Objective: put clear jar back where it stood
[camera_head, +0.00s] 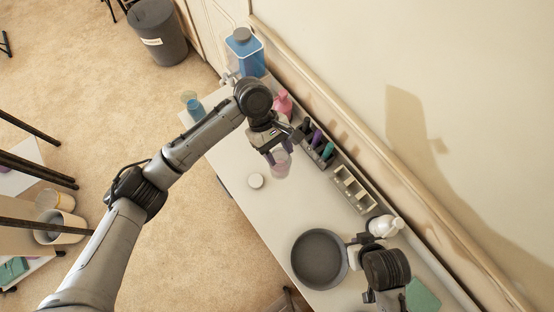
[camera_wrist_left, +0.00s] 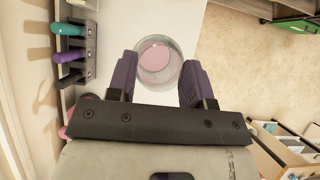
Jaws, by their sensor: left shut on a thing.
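A clear jar with pink at its bottom (camera_head: 281,165) is between the fingers of my left gripper (camera_head: 271,157), over the white tabletop. The gripper is shut on it. In the left wrist view the jar (camera_wrist_left: 157,60) shows from above, with its round rim between the two purple-grey finger pads. I cannot tell whether its base touches the table. A small round white lid-like disc (camera_head: 256,181) lies on the table just left of the jar. My right gripper (camera_head: 356,241) is by the dark pan and a white bottle; its fingers are too unclear to read.
A holder with coloured handles (camera_head: 320,150) and a beige divided box (camera_head: 353,188) line the wall side. A pink bottle (camera_head: 283,104), blue container (camera_head: 243,52) and blue cup (camera_head: 194,106) stand farther back. The dark pan (camera_head: 320,259) and white bottle (camera_head: 386,226) are nearer. Mid-table is clear.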

